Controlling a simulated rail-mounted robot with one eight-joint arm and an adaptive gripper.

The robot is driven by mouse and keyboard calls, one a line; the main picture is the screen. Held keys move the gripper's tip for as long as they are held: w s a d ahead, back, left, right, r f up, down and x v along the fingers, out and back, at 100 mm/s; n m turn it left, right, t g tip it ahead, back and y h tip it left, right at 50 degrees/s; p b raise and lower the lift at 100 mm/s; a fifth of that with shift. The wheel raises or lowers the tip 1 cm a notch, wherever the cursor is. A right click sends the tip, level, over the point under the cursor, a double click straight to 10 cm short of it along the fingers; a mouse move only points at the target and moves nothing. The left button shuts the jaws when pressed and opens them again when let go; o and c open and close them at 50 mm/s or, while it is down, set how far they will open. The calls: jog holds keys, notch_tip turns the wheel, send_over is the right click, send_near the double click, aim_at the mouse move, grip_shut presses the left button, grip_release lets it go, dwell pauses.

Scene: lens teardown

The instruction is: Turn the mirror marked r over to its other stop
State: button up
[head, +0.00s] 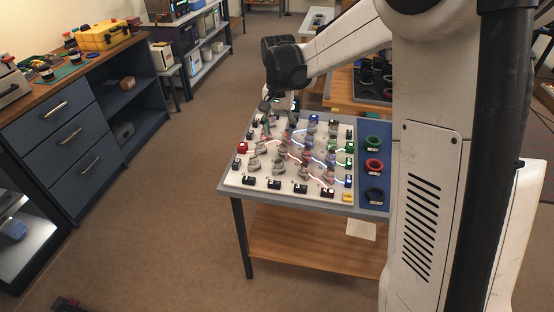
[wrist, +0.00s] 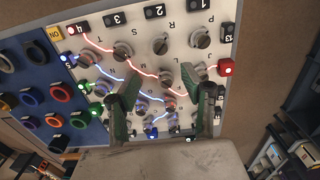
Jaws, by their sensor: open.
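The mirror marked R (wrist: 160,45) is a small round grey knob-like piece on the white board (wrist: 228,15). Its letter is upside down beside it in the wrist view. In the head view it appears to be the mirror (head: 278,168) in the front row. My gripper (wrist: 158,72) is open and empty. Its two green fingers point at the board, with mirror R just beyond the space between the tips in the wrist view. In the head view my gripper (head: 271,103) hangs over the board's far left part. The mirror's exact tilt is too small to tell.
Other mirrors, S (wrist: 122,50) and P (wrist: 200,39), flank R. Numbered black blocks (wrist: 154,11) line the board's edge. Glowing red and blue beams cross the board. A blue strip (head: 377,150) with coloured rings lies at the right. Several mirrors stand close around the fingers.

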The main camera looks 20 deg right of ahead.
aim_at(278, 162)
notch_tip(278, 162, down, 12)
jog(key=shift+f+b, duration=0.2)
jog(key=shift+b, duration=0.2)
jog(key=shift+c, duration=0.5)
grip_shut()
